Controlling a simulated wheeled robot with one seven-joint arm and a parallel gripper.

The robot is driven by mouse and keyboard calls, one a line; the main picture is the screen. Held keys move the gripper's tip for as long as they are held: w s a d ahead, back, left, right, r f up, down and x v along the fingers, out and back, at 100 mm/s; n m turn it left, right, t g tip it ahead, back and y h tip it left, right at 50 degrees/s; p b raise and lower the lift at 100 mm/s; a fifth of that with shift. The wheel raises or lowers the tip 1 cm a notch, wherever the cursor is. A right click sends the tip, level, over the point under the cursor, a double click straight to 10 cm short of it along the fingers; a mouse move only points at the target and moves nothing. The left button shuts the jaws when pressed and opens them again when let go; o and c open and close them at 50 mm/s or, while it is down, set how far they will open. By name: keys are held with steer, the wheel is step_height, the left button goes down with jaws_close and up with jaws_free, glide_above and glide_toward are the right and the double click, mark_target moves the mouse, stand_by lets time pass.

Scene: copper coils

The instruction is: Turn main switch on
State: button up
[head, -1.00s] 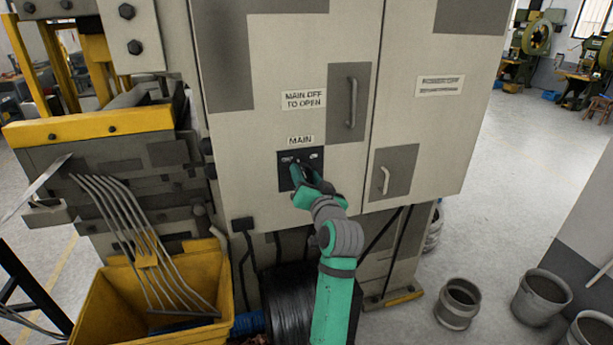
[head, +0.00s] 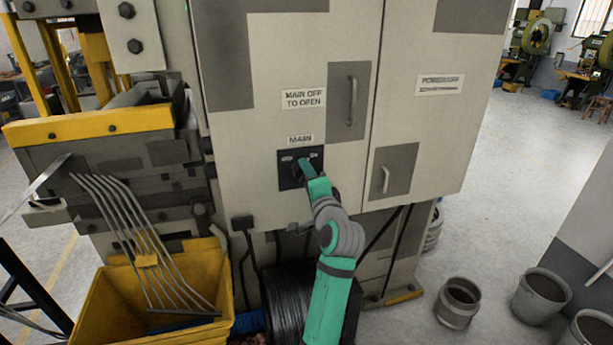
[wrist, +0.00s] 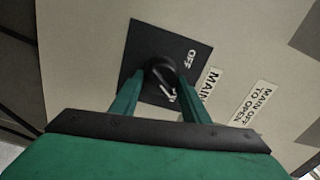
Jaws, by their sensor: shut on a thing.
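The main switch is a black rotary knob (wrist: 160,76) on a dark square plate (head: 286,172) on the cabinet's left door, under a "MAIN" label (head: 300,139). In the wrist view the plate is tilted, with "OFF" readable at its upper right; other lettering by the knob is partly covered. My gripper (wrist: 158,90) is shut on the knob, with one green finger on each side of it. In the head view my gripper (head: 303,168) reaches up to the plate from below and hides most of the knob.
The cabinet (head: 420,110) has a handle (head: 351,102) on the left door and another handle (head: 385,180) on the right one. A yellow bin (head: 110,305) with bent metal rods stands at lower left. Several pots (head: 458,305) stand on the floor at right.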

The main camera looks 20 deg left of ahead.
steer(key=shift+f+m, duration=0.1)
steer(key=shift+m, duration=0.7)
steer(key=shift+c, duration=0.2)
steer(key=o, duration=1)
steer(key=shift+o, duration=0.2)
steer(key=shift+w+d, duration=0.1)
steer(key=shift+d, duration=0.05)
steer(key=v, duration=1.1)
steer(key=shift+d+f, duration=0.1)
steer(key=shift+d, duration=0.05)
